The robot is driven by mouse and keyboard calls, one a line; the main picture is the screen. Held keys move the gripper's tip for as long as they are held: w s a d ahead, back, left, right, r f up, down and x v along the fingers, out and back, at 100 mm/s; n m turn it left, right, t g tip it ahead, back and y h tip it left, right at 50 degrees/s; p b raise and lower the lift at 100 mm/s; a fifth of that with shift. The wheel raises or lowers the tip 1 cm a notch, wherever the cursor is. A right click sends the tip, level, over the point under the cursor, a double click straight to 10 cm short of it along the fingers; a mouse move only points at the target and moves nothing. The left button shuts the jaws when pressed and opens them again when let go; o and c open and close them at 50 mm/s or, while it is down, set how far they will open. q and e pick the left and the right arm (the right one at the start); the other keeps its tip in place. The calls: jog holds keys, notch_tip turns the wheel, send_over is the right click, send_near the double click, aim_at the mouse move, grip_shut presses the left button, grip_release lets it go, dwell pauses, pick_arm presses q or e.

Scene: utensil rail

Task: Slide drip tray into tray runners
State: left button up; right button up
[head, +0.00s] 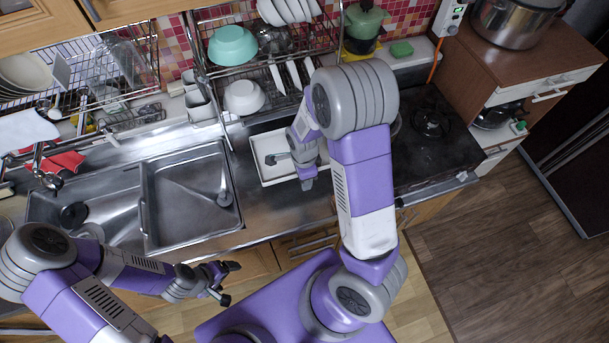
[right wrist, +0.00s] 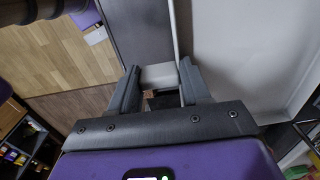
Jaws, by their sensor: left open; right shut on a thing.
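The drip tray (head: 262,172) is a shallow white tray on or just above the steel counter, below the dish rack in the head view. My right gripper (head: 290,168) is over its right part, which my arm partly hides. In the right wrist view the right gripper (right wrist: 158,88) is shut on the drip tray's rim, and the tray's pale inner face (right wrist: 238,50) fills the right side. My left gripper (head: 227,283) is open and empty, in front of the counter edge below the sink. I cannot make out the tray runners; they may be in the shadow under the rack.
A wire dish rack (head: 262,92) with bowls and plates stands behind the tray. The double sink (head: 185,195) is to the left, and a dark stove (head: 435,150) to the right. A red cloth (head: 62,163) lies behind the sink. The counter strip before the tray is bare.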

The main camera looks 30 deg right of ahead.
aim_at(287, 134)
jog(key=shift+w+d, duration=0.2)
jog(key=shift+w, duration=0.7)
jog(key=shift+w+d, duration=0.25)
jog(key=shift+w, duration=0.65)
jog(key=shift+w+d, duration=0.2)
jog(key=shift+w, duration=0.7)
jog(key=shift+w+d, duration=0.2)
jog(key=shift+w, duration=0.65)
jog(key=shift+w+d, duration=0.2)
jog(key=shift+w, duration=0.6)
jog(key=shift+w+d, duration=0.2)
jog(key=shift+w, duration=0.65)
jog(key=shift+w, duration=0.3)
jog(key=shift+w+d, duration=0.25)
jog(key=shift+w, duration=0.65)
jog(key=shift+w+d, duration=0.2)
jog(key=shift+w, duration=0.7)
jog(key=shift+w+d, duration=0.25)
jog(key=shift+w, duration=0.65)
jog(key=shift+w+d, duration=0.1)
jog(key=shift+w, duration=0.25)
jog(key=shift+w+d, duration=0.1)
jog(key=shift+w, duration=0.3)
